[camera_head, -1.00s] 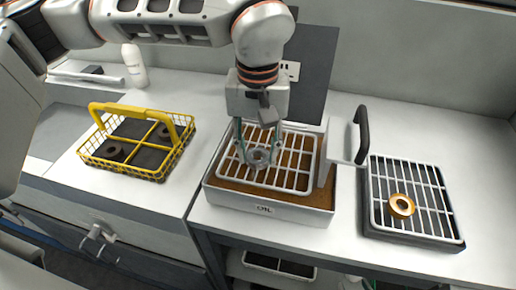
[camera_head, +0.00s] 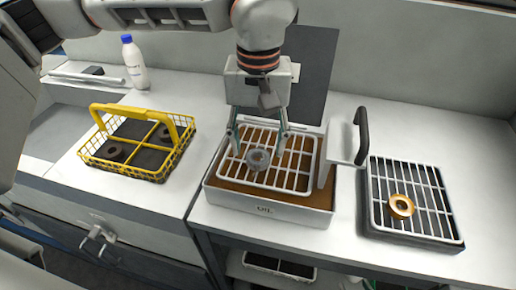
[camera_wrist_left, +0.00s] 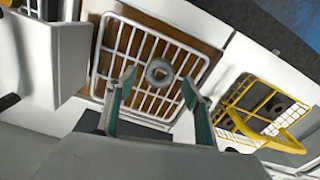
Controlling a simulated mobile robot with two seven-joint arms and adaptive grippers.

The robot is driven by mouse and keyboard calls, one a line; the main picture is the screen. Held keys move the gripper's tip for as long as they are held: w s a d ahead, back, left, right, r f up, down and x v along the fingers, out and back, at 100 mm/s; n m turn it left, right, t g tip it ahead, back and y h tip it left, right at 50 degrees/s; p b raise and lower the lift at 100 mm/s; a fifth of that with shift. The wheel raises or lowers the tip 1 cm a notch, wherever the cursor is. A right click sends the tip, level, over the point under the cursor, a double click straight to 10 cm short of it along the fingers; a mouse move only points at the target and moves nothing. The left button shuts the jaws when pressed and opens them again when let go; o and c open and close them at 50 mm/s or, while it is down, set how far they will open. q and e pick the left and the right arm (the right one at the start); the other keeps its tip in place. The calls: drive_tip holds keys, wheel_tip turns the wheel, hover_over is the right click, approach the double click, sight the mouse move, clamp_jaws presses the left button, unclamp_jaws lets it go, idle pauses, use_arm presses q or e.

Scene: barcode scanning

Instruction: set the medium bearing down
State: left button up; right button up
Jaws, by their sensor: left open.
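The medium bearing, a grey metal ring (camera_head: 258,159), lies flat on the white wire rack (camera_head: 291,181) over the oil tray (camera_head: 262,207). The ring also shows in the left wrist view (camera_wrist_left: 159,72), on the rack's bars. My left gripper (camera_head: 258,140) is open above the ring, its two fingers apart on either side and not touching it. In the left wrist view the open fingers (camera_wrist_left: 155,98) are empty. My right gripper is not in view.
A yellow wire basket (camera_head: 167,176) with dark rings stands at the left. A second rack (camera_head: 430,211) with a gold ring (camera_head: 401,206) is at the right. A black-handled plate (camera_head: 345,141) stands upright at the tray's right side. A bottle (camera_head: 134,66) is at the back left.

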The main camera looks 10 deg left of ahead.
sight(258, 157)
use_arm(q)
wheel_tip(258, 157, up, 10)
drive_tip(key=shift+f+p, duration=0.15)
drive_tip(key=shift+p, duration=0.25)
